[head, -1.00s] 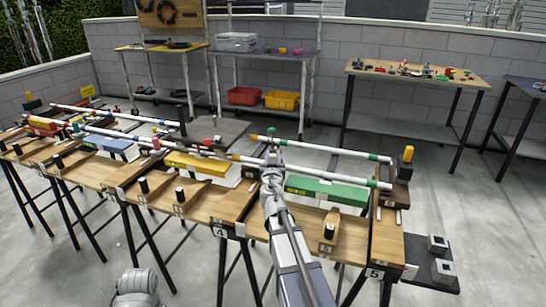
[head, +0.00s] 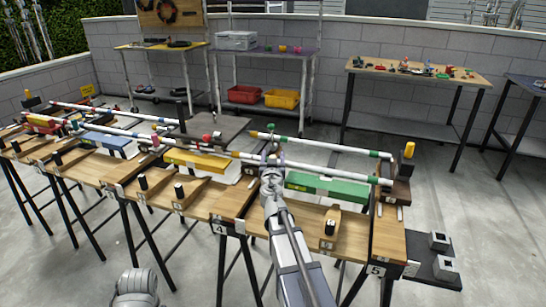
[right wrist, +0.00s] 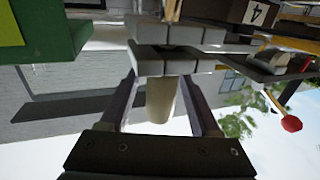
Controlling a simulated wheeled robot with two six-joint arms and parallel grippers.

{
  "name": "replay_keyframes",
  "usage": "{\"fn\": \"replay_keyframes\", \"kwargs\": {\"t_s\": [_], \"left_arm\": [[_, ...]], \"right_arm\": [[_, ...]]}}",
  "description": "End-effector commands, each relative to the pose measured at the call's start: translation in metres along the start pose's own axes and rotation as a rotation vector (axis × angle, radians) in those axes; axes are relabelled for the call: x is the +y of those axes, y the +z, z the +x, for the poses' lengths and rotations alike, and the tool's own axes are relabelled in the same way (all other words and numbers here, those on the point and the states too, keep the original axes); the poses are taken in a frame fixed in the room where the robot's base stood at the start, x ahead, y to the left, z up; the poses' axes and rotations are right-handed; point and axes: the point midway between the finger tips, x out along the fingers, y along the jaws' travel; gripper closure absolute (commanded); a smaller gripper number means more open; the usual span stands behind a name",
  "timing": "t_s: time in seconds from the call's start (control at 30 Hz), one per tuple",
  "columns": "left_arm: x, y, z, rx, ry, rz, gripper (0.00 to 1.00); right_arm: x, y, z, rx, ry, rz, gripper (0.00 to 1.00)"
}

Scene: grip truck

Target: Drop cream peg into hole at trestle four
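The cream peg (right wrist: 160,100) shows in the right wrist view, standing lengthwise between the grey finger pads of my right gripper (right wrist: 165,52). The pads are closed around it. In the head view my right gripper (head: 272,163) is over the far part of the trestle row, beside the dark block (head: 252,172) marked 4. That block also shows in the right wrist view (right wrist: 252,12). The front label of trestle four (head: 219,230) is on the near edge. The hole cannot be made out.
A green box (head: 330,188) lies right of my right gripper, a yellow box (head: 200,163) left. White rods (head: 320,145) with coloured bands run along the trestles. A yellow-topped peg (head: 408,151) stands at the right end. A red ball (head: 207,138) is behind.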

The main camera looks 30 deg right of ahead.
Motion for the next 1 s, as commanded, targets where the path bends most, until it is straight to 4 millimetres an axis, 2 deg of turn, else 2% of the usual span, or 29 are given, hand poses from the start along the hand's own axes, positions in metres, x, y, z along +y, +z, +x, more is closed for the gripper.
{"fn": "replay_keyframes", "kwargs": {"t_s": [0.37, 0.57, 0.8, 1.0], "left_arm": [[0.0, 0.0, 0.0, 0.0, 0.0, 0.0, 0.5], [0.0, 0.0, 0.0, 0.0, 0.0, 0.0, 0.5], [0.0, 0.0, 0.0, 0.0, 0.0, 0.0, 0.5], [0.0, 0.0, 0.0, 0.0, 0.0, 0.0, 0.5]], "right_arm": [[0.0, 0.0, -0.005, 0.0, 0.0, 0.0, 0.34], [0.0, 0.0, -0.028, 0.0, -0.002, 0.0, 0.34], [0.001, 0.0, -0.068, 0.0, 0.0, 0.0, 0.34], [0.0, 0.0, -0.079, 0.0, -0.001, 0.0, 0.34]]}}
